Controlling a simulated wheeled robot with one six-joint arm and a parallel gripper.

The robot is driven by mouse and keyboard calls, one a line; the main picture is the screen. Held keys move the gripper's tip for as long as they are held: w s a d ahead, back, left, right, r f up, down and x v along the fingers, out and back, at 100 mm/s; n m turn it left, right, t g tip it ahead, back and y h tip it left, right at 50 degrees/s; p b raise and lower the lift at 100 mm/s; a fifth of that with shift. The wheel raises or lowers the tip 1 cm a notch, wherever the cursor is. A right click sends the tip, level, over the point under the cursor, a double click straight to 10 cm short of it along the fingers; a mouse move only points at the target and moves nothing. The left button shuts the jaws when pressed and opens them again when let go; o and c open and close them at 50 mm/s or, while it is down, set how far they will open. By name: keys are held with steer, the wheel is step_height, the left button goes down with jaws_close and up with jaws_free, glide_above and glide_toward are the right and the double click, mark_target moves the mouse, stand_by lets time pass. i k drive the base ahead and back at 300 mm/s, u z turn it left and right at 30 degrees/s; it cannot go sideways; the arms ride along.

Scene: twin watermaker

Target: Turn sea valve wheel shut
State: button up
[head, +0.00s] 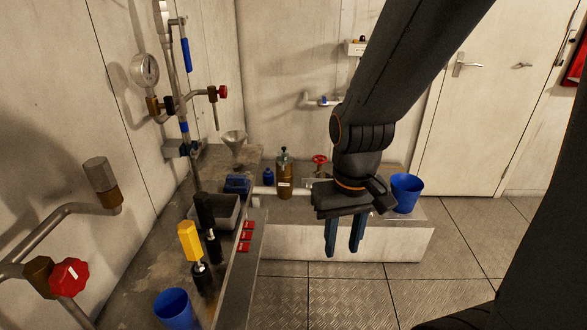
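Several red valve handles show in the head view, and I cannot tell for certain which is the sea valve wheel. A red wheel (320,159) stands above the low bench at the back, just left of my wrist and partly hidden. A larger red knob (70,275) sits on a pipe at the lower left. A small red handle (223,92) is on the wall pipework. My gripper (342,252) points down with its two blue fingers apart and nothing between them. It hangs in front of the low bench, apart from every handle.
A blue cup (406,193) stands on the low bench (290,243), right of my gripper. The left counter holds another blue cup (173,308), a yellow-handled tool (190,241), a grey tray (215,212) and a funnel (234,140). Floor at right is clear.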

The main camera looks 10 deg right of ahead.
mark_target(319, 161)
steer(key=z, duration=1.95)
steer(key=i, duration=0.95)
steer(key=u, duration=2.6)
